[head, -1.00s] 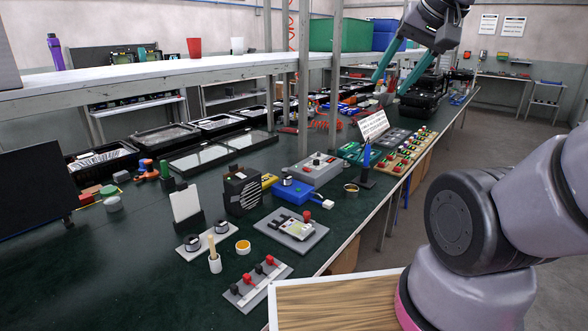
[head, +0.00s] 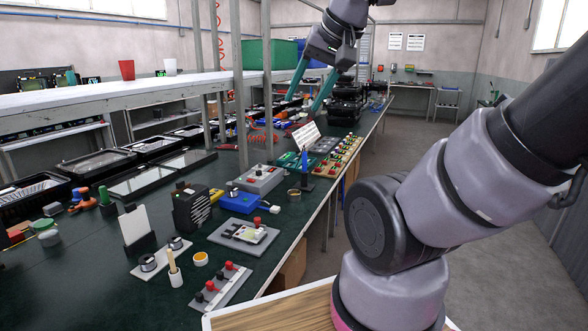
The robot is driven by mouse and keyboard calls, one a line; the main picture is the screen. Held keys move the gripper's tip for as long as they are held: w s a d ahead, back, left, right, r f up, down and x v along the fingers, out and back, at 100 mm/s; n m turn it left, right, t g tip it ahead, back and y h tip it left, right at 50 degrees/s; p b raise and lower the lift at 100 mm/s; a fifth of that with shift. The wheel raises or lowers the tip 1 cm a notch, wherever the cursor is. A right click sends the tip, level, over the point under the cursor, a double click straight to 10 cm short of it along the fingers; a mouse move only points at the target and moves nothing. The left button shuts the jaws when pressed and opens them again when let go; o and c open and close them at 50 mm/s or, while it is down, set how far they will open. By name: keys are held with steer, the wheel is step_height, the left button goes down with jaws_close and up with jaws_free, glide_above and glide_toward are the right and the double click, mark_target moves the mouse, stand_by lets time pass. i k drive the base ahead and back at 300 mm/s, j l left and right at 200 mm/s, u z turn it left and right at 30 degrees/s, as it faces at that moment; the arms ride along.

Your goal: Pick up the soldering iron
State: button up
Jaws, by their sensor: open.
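My gripper (head: 304,104) shows at the top middle of the head view, its two long teal fingers pointing down and spread apart. It is open with nothing between the fingers. It appears over the far part of the green workbench (head: 120,285). I cannot identify the soldering iron for certain. A slim blue upright piece (head: 304,160) on a small black base stands near the bench's right edge, below the fingers in the picture; it may be the iron in its stand. A blue box (head: 240,202) with a white end lies nearer.
A steel post (head: 240,90) and a raised white shelf (head: 100,97) stand along the left of the bench. A black vented box (head: 190,207), a grey plate (head: 243,236) and a row of knobs (head: 220,288) crowd the near bench. The floor at right is open.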

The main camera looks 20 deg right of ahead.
mark_target(304, 171)
steer(key=i+l+u, duration=0.2)
steer(key=i+l, duration=0.15)
steer(key=l, duration=0.3)
steer(key=i+l+u, duration=0.1)
steer(key=l, duration=0.25)
steer(key=i+l+u, duration=0.1)
steer(key=i+l, duration=0.3)
steer(key=l, duration=0.3)
steer(key=i+l+u, duration=0.15)
steer(key=l, duration=0.25)
steer(key=i+l+u, duration=0.1)
steer(key=l, duration=0.25)
steer(key=i+l+u, duration=0.1)
steer(key=l, duration=0.3)
